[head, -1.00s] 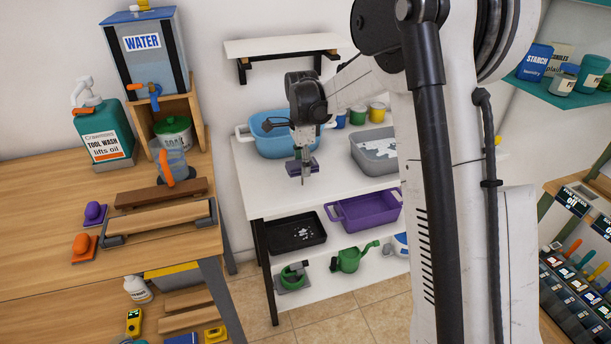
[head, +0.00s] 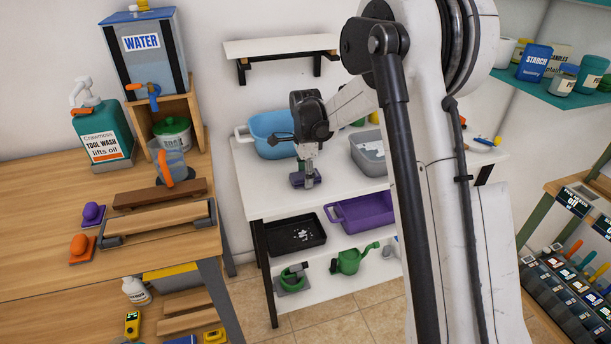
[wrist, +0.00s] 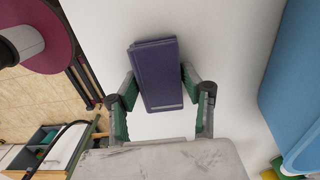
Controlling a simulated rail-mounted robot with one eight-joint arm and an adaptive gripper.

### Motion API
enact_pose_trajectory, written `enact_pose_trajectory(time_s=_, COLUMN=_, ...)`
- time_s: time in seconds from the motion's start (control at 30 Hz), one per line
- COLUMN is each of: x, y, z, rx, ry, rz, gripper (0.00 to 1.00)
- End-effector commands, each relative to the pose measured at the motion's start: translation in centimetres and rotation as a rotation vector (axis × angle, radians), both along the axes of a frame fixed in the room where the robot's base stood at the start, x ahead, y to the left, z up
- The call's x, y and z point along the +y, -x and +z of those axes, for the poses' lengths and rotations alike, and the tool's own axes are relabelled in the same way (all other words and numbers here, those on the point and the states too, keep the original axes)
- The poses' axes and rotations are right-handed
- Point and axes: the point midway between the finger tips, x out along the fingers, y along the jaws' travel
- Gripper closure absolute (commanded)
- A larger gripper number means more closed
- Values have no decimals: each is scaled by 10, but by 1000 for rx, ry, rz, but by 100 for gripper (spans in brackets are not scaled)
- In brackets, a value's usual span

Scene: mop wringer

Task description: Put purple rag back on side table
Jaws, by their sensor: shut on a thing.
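The purple rag (wrist: 157,70) is a folded dark purple block between the fingers of my gripper (wrist: 160,86) in the wrist view. My gripper is shut on it. In the head view my gripper (head: 304,180) is low over the left front part of the side table's white top (head: 262,187), with the rag (head: 295,179) at its fingertips. The rag looks at or just above the tabletop; I cannot tell whether it touches. The white surface fills much of the wrist view behind the rag.
A blue basin (head: 272,134) stands behind my gripper and a grey tray (head: 369,152) to its right. Below are a black tray (head: 294,234) and a purple tub (head: 366,212). The wooden workbench (head: 45,200) is to the left. The tabletop around the rag is clear.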

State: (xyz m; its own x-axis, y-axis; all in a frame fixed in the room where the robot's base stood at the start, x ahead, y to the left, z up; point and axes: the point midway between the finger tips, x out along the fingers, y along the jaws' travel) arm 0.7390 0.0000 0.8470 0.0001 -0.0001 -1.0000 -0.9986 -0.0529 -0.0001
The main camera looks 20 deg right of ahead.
Motion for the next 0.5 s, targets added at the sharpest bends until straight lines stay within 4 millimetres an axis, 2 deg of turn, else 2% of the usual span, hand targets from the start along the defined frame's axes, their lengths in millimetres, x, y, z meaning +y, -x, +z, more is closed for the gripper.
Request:
enact_pose_trajectory(time_s=0.03, x=0, y=0, z=-1, rx=0, ry=0, rz=0, gripper=55)
enact_pose_trajectory(time_s=0.17, x=0, y=0, z=-1, rx=0, ry=0, rz=0, gripper=39)
enact_pose_trajectory(time_s=0.5, x=0, y=0, z=3, rx=0, ry=0, rz=0, gripper=39)
